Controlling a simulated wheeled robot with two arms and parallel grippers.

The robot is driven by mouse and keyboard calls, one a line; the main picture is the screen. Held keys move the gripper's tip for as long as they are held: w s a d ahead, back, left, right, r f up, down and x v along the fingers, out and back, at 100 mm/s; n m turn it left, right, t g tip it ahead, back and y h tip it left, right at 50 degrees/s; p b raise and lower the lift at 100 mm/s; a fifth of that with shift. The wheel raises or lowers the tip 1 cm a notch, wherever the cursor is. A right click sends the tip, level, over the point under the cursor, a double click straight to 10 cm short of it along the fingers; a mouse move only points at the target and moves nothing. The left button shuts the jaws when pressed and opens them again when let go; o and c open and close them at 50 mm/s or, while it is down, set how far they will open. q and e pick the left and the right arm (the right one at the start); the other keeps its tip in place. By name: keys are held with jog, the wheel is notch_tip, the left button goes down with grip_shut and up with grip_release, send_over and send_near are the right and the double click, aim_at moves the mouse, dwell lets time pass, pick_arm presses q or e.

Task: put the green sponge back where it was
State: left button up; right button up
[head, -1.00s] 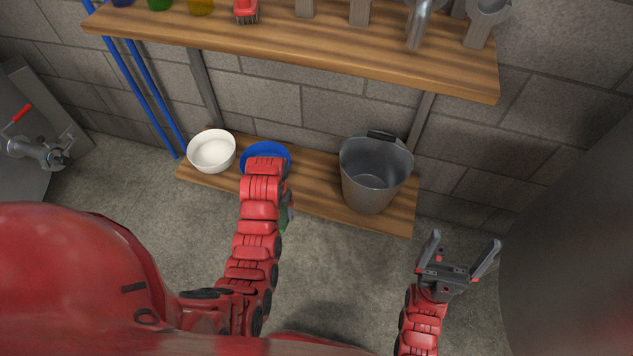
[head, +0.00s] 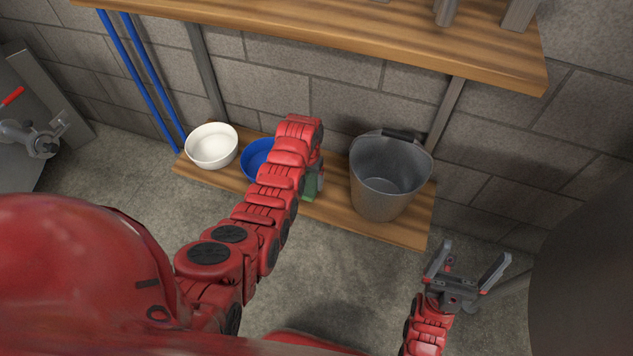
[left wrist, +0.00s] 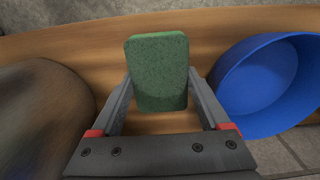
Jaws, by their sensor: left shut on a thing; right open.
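The green sponge (left wrist: 158,72) is upright between the fingers of my left gripper (left wrist: 160,88), which is shut on it. In the head view a bit of the sponge (head: 311,184) shows past my left arm, over the lower wooden shelf (head: 335,209), between the blue bowl (head: 256,161) and the grey bucket (head: 385,180). I cannot tell whether the sponge touches the shelf. My left arm hides most of that gripper in the head view. My right gripper (head: 470,270) is open and empty, in front of the shelf at the right.
A white bowl (head: 212,147) stands at the shelf's left end. The blue bowl is close on the right in the left wrist view (left wrist: 265,75); the bucket (left wrist: 45,120) is on the left there. An upper shelf (head: 330,35) overhangs. Blue pipes (head: 140,80) run down the wall.

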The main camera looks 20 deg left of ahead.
aim_at(316, 180)
pick_arm(q)
jog(key=w, duration=0.1)
jog(key=w+d+b, duration=0.1)
jog(key=w+b, duration=0.1)
jog(key=shift+w+d+f, duration=0.1)
jog(key=shift+d+f, duration=0.05)
jog(key=shift+f, duration=0.15)
jog(key=shift+w+b, duration=0.2)
jog(key=shift+b, duration=0.1)
notch_tip(316, 180, down, 4)
jog(key=b, duration=0.3)
jog(key=shift+r, duration=0.4)
jog(key=shift+f, duration=0.2)
jog(key=o, duration=1.2)
jog(key=shift+c, duration=0.2)
jog(key=shift+r, duration=0.15)
